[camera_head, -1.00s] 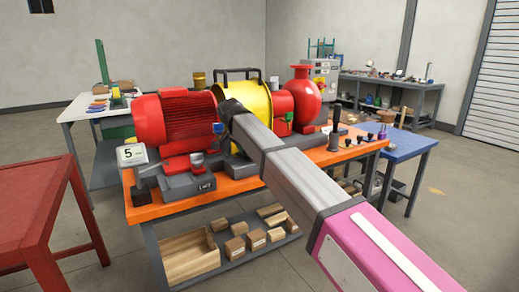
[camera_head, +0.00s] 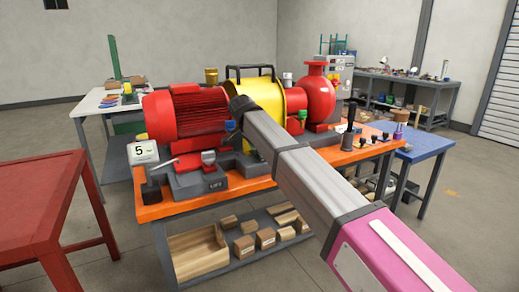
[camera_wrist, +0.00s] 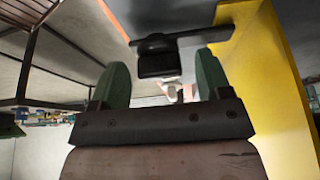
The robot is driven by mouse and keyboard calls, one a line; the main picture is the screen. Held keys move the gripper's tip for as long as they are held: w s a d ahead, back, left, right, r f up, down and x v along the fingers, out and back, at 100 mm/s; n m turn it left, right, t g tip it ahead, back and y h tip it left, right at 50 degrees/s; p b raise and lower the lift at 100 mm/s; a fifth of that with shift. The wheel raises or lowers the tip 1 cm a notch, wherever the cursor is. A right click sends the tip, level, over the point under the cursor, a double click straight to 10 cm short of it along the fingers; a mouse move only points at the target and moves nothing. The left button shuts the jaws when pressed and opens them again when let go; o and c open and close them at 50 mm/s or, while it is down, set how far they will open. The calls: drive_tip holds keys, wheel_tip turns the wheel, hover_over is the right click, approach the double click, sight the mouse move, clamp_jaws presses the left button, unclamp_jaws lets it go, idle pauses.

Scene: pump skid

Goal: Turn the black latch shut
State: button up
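In the wrist view a black latch (camera_wrist: 158,58), a block on a dark crossbar, lies just ahead of my fingertips, beside the yellow guard (camera_wrist: 268,85). My gripper (camera_wrist: 163,66) has two green fingers spread apart, one either side of the latch block. I cannot tell whether they touch it. In the head view my arm reaches to the yellow guard (camera_head: 267,103) between the red motor and the red pump. My fingers and the latch are hidden there behind my arm.
The red motor (camera_head: 187,113) and red pump (camera_head: 320,95) stand on an orange bench top (camera_head: 165,209). A black lever (camera_head: 348,128) stands upright to the right. A red table (camera_head: 40,195) is at the left, a blue table (camera_head: 418,148) at the right.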

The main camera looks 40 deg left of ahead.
drive_tip(key=v, duration=1)
drive_tip(key=shift+s+r, duration=0.15)
drive_tip(key=shift+r, duration=0.2)
idle(0.4)
